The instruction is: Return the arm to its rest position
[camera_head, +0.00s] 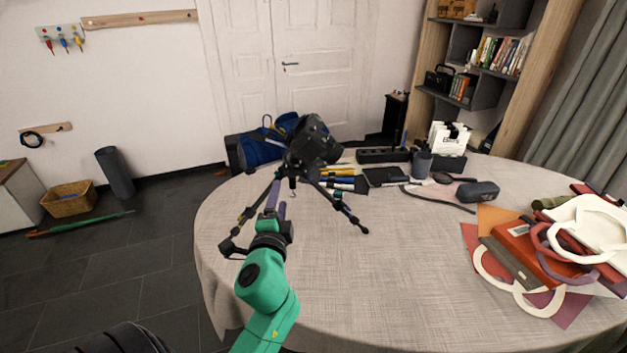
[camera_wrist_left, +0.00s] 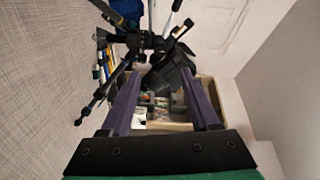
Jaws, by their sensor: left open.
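My left gripper (camera_head: 276,194) reaches in over the table's near left part, its two purple fingers spread. In the left wrist view the open gripper (camera_wrist_left: 160,88) holds nothing between its fingers that I can make out as gripped. A black tripod with a camera on top (camera_head: 313,145) stands on the round table (camera_head: 330,290), its legs splayed, just beyond the fingers. In the left wrist view the tripod (camera_wrist_left: 172,72) shows ahead of and between the fingertips. Whether a finger touches it I cannot tell. My right gripper is not in view.
Books and white-handled bags (camera_head: 590,235) are piled at the table's right. A glasses case (camera_head: 478,191), a cup (camera_head: 422,163) and a power strip (camera_head: 383,155) lie at the back. A blue bag (camera_head: 262,147) is behind the tripod. The table's front middle is clear.

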